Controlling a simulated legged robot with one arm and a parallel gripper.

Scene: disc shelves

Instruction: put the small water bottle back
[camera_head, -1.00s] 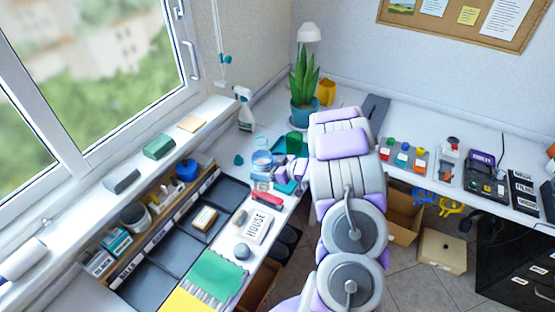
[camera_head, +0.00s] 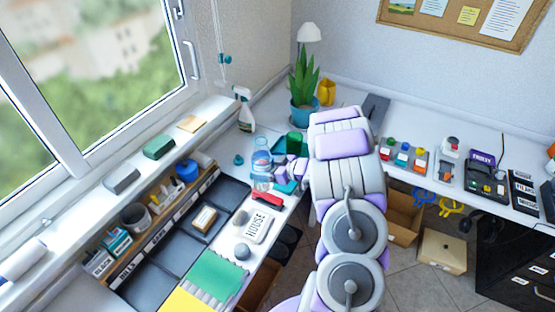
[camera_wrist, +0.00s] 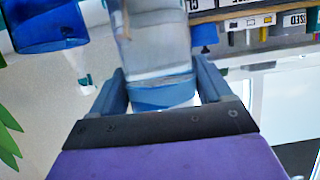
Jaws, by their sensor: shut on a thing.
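The small water bottle (camera_head: 261,160) is clear with a blue band and stands out at the far end of the left counter in the head view. My gripper (camera_head: 282,168) reaches it from the right and is shut on it. In the wrist view the bottle (camera_wrist: 155,45) fills the space between the two blue-grey fingers of my gripper (camera_wrist: 162,88), with its blue band low between them. The bottle looks about upright in the head view. Whether its base touches the counter cannot be told.
A green cylinder (camera_head: 295,141) stands close behind my gripper. A spray bottle (camera_head: 244,110) and a potted plant (camera_head: 303,88) stand farther back. A red stapler-like object (camera_head: 267,199) lies in front. Dark trays (camera_head: 182,246) line the left counter, beside a labelled wooden rack (camera_head: 140,236).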

